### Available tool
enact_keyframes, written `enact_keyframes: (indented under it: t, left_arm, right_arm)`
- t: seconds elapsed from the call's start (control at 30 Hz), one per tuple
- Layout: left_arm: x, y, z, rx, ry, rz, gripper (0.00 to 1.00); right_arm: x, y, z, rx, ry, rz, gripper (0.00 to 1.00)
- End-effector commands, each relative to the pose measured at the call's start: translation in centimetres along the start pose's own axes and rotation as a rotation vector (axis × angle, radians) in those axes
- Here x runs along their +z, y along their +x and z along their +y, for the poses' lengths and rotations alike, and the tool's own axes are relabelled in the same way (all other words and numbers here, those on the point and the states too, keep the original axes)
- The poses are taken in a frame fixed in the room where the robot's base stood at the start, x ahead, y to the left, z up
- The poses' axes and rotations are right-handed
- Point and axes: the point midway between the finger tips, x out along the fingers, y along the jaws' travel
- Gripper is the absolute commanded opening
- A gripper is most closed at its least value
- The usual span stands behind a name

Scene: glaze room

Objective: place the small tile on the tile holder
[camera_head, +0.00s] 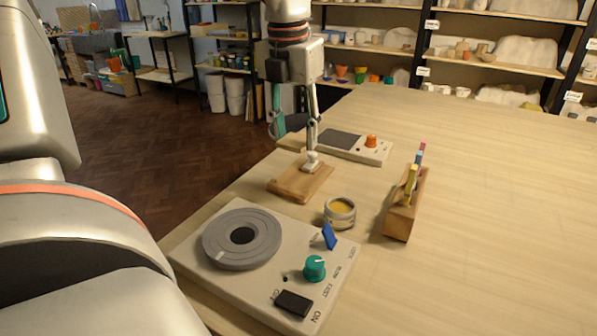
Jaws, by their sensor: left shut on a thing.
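The likely tile holder is a wooden block (402,222) on the table, right of centre, with several thin coloured pieces (412,180) standing in it in yellow, blue and pink. My left gripper (296,135) points down at the top centre, over the table's left edge. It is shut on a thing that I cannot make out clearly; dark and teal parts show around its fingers. Below it lies a flat wooden board (288,184) with a small pale fitting (312,163). I cannot tell which piece is the small tile. My right gripper is not in view.
In front stands a pale control panel (335,285) with a grey turntable (241,238), a teal knob (314,268) and an upright blue piece (329,236). A yellow-filled jar (340,212) stands behind it. Another panel (372,150) is farther back. The table's right side is clear.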

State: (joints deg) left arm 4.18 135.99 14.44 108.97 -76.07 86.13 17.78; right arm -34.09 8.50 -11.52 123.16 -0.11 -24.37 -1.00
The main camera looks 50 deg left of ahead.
Motion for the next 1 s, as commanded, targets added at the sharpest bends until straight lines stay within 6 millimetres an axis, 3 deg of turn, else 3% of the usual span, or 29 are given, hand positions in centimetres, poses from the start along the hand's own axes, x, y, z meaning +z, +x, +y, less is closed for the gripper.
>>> enact_keyframes:
  t: [0.03,0.13,0.43,0.67,1.0]
  left_arm:
    - [-0.2,1.5,0.0,0.000,0.001,0.007,0.14]
    - [-0.5,3.2,0.0,-0.001,0.001,0.006,0.14]
    - [-0.7,5.2,0.0,0.000,0.000,0.002,0.14]
    - [-1.1,8.5,0.0,0.001,0.000,0.005,0.14]
    - [-1.1,8.8,0.0,0.000,0.000,0.000,0.14]
  right_arm:
    - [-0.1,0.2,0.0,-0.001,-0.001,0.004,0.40]
    - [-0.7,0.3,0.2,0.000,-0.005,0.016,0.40]
    - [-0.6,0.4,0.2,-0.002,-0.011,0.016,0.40]
    - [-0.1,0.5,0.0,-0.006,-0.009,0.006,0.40]
    - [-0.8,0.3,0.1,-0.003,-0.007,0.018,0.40]
